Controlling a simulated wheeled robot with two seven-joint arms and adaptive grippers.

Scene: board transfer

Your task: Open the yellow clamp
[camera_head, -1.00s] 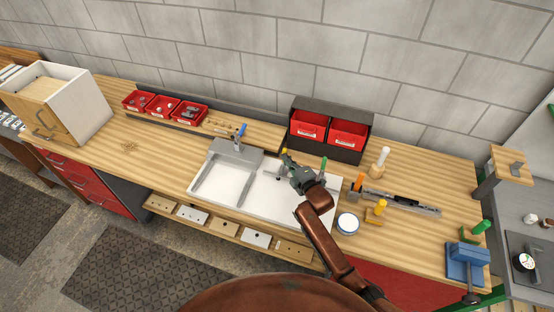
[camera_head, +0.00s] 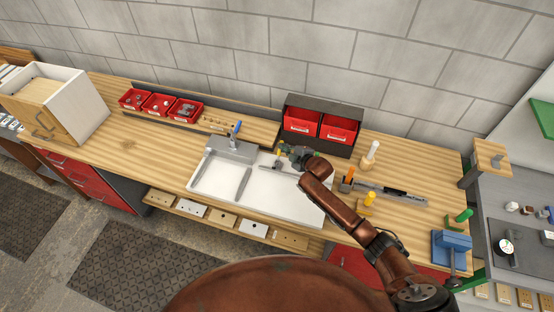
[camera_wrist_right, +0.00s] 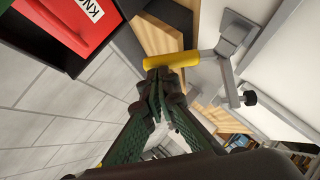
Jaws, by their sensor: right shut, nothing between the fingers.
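The yellow clamp has a yellow handle (camera_wrist_right: 172,61), a grey metal bracket (camera_wrist_right: 235,38) and a spindle with a black knob (camera_wrist_right: 250,98). In the head view its handle (camera_head: 280,153) shows small at the back of the white sink unit, just left of my right gripper (camera_head: 288,153). In the right wrist view my right gripper (camera_wrist_right: 154,76) is shut and empty, its tips right beside the handle's end. I cannot tell whether they touch. My left gripper is out of view.
Red bins (camera_head: 318,124) in a dark rack stand close behind my right gripper. A grey tap with a blue lever (camera_head: 236,129) is to the left. An orange-handled tool (camera_head: 348,174) and another yellow-handled item (camera_head: 369,199) stand right of the sink.

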